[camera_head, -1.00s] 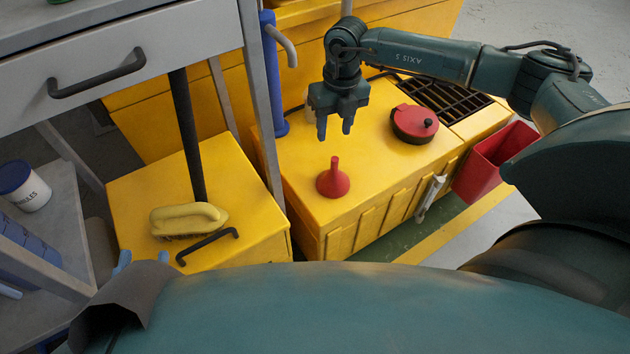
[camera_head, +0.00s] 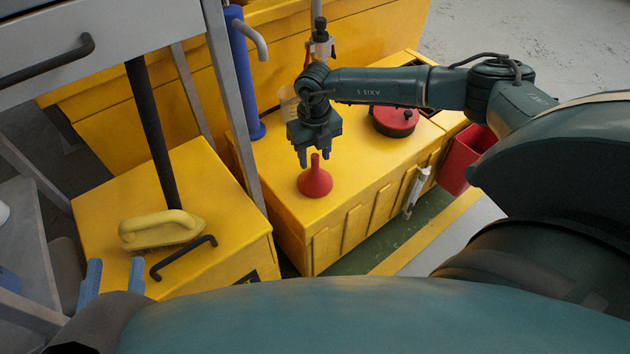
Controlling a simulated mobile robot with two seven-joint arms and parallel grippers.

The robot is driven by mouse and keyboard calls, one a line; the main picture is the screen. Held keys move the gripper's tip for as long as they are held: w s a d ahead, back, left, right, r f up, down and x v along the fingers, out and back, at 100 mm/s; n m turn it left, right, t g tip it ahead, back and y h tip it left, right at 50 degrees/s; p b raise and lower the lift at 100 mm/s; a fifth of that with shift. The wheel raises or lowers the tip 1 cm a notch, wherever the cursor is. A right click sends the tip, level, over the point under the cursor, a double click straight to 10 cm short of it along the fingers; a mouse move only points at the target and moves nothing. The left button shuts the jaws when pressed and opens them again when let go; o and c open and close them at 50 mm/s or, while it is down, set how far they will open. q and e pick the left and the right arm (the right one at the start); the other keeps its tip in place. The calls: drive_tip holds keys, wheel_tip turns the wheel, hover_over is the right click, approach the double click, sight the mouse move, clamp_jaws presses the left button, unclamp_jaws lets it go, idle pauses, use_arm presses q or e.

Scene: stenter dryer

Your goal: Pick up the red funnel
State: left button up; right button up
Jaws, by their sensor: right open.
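The red funnel (camera_head: 314,184) stands upright on its wide mouth, stem up, on top of the yellow cabinet (camera_head: 370,165). My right gripper (camera_head: 315,157) points down with its fingers apart, just over the funnel. In the picture the tip of the stem shows between the two fingertips. I cannot tell whether the tip is inside the jaws in depth. The jaws hold nothing. My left gripper (camera_head: 115,275) is at the lower left, with two blue fingers apart and nothing seen between them; its body is partly hidden.
A red round lidded can (camera_head: 394,122) stands behind the funnel to the right. A red bin (camera_head: 463,160) hangs at the cabinet's right end. A blue cylinder (camera_head: 245,85) and grey post are on the left. A yellow brush (camera_head: 160,230) lies on the lower yellow box (camera_head: 215,190).

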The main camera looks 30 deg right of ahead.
drive_tip(key=shift+f, duration=0.65)
drive_tip(key=shift+c, duration=0.2)
clamp_jaws()
drive_tip(key=shift+r, duration=0.1)
